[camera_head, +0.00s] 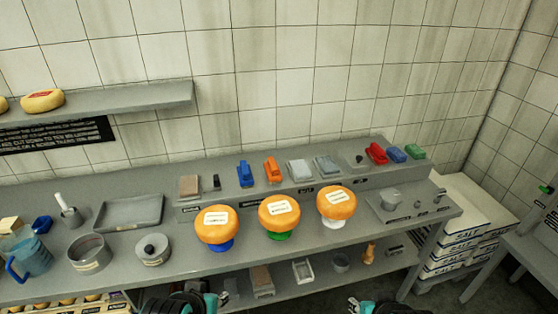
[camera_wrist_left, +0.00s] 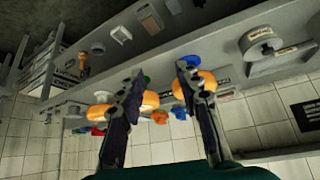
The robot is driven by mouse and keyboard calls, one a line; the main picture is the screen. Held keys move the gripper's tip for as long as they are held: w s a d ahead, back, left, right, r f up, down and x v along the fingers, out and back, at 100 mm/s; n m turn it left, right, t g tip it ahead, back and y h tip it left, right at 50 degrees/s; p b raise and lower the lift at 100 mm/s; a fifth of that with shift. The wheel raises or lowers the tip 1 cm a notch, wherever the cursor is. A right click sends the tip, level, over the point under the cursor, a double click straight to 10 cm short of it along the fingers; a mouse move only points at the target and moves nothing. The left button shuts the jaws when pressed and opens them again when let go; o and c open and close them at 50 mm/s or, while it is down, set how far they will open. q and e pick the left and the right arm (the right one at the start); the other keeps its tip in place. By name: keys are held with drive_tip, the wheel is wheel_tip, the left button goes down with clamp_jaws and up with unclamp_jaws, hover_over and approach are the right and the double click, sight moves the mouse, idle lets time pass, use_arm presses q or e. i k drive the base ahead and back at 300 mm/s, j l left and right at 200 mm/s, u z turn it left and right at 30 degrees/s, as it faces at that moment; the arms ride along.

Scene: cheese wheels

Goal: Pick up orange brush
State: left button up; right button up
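The orange brush (camera_head: 272,170) lies on the raised back ledge of the bench in the head view, right of a blue brush (camera_head: 245,173). In the tilted left wrist view, the orange brush (camera_wrist_left: 160,117) is small and shows between my fingers, beyond the cheeses. My left gripper (camera_wrist_left: 160,72) is open and empty, its two fingers spread apart. In the head view, my left gripper (camera_head: 195,302) is at the bottom edge, below and in front of the bench. My right gripper (camera_head: 360,304) is at the bottom edge too, mostly cut off.
Three orange cheese wheels on coloured stands, such as the middle one (camera_head: 279,213), stand in front of the ledge. A lower shelf (camera_head: 320,281) holds small items.

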sight(272, 170)
drive_tip(key=i+j+z, duration=0.1)
drive_tip(key=i+z, duration=0.4)
drive_tip(key=i, duration=1)
